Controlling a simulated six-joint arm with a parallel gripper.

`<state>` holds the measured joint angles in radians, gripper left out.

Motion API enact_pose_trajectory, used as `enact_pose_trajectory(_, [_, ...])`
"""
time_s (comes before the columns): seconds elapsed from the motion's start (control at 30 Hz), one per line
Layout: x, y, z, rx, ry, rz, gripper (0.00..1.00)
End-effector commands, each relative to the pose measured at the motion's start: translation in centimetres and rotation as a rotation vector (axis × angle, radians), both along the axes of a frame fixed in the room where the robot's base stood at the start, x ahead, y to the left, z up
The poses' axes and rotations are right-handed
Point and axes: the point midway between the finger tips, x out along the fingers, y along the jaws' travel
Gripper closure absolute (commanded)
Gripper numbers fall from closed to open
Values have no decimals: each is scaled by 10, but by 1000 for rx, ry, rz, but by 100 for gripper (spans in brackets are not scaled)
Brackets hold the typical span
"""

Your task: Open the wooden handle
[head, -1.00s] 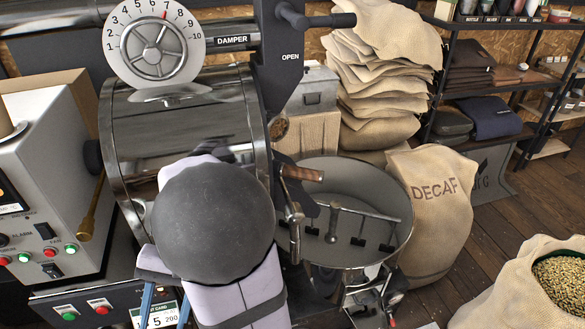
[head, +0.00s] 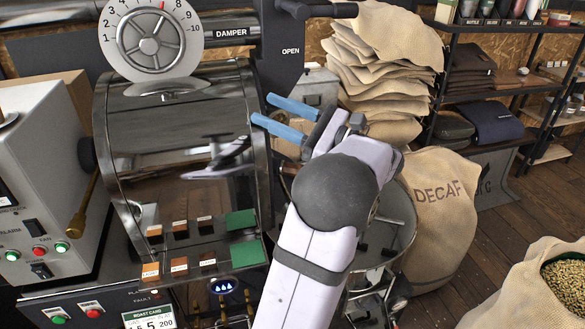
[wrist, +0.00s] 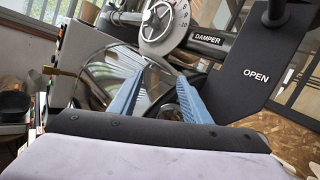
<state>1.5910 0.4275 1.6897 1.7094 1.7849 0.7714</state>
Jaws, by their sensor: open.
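The wooden handle does not show in either view now. In the head view my arm covers the place on the roaster's front where it was seen before. My gripper (head: 262,108) is open and empty, with blue fingers pointing left, in front of the right end of the shiny roaster drum (head: 180,125). In the wrist view the fingers of my gripper (wrist: 160,76) are spread apart, with the chrome drum (wrist: 112,75) behind and between them. I see nothing between the fingers.
A black panel marked OPEN (head: 290,50) stands above my gripper. The damper dial (head: 152,40) is at upper left. A round cooling pan (head: 400,215) is partly behind my arm. The DECAF sack (head: 437,205) stands to its right. Folded sacks (head: 385,70) are stacked behind.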

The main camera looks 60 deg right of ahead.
Motion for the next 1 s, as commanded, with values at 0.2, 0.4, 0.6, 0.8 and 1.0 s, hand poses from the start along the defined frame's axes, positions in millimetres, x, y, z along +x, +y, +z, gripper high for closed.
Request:
enact_pose_trajectory(0.2, [-47, -66, 27, 353, -111, -110, 56])
enact_pose_trajectory(0.4, [-91, -106, 53, 626, -250, -131, 56])
enact_pose_trajectory(0.6, [-131, -136, 38, 881, -354, -104, 56])
enact_pose_trajectory(0.8, [-119, -130, -71, 1049, -232, -52, 56])
enact_pose_trajectory(1.0, [-95, -88, -149, 1076, -96, 40, 56])
